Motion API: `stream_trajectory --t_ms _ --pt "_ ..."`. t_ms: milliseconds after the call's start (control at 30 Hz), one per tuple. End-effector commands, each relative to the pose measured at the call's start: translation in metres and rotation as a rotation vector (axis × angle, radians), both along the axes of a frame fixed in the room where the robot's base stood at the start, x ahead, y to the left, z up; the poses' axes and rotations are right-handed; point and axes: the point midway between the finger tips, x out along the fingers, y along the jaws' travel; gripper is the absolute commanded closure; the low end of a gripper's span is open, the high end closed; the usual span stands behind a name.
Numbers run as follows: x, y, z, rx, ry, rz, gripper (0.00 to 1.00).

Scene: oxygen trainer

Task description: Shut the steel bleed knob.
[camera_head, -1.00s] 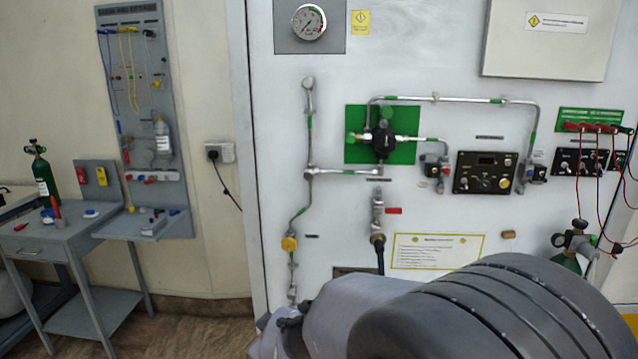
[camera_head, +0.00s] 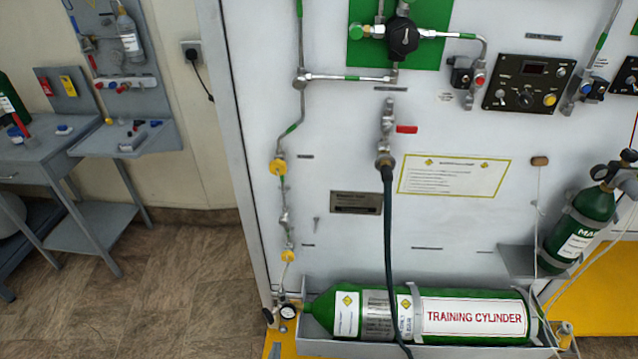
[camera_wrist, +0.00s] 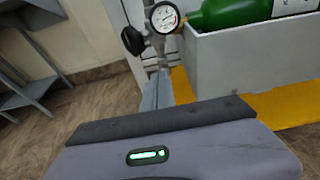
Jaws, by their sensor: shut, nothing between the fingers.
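A steel fitting (camera_head: 284,221), possibly the bleed knob, sits on the thin pipe at the panel's lower left, between two yellow fittings (camera_head: 278,167). I cannot tell for sure which part is the steel bleed knob. At the pipe's foot, a small gauge (camera_head: 288,311) stands by the cylinder's left end. The wrist view shows the gauge (camera_wrist: 164,18) with a black knob (camera_wrist: 133,41) left of it and steel parts below. My gripper (camera_wrist: 155,125) shows as a grey body across the bottom of the wrist view, shut and empty, apart from these fittings.
The green training cylinder (camera_head: 460,313) lies in a grey tray (camera_head: 345,349) at the panel's foot. A dark hose (camera_head: 388,250) hangs in front of it. A smaller green cylinder (camera_head: 575,230) stands at right. The floor (camera_head: 185,285) left of the panel is clear.

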Motion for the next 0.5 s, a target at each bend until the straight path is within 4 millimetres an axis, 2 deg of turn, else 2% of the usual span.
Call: stream_trajectory --t_ms 100,300,500 --pt "0.021 -0.003 0.001 0.004 0.000 -0.006 1.00" --pt "0.050 -0.004 0.000 0.006 0.002 -0.006 1.00" --pt "0.061 -0.005 0.000 0.004 0.002 -0.003 1.00"
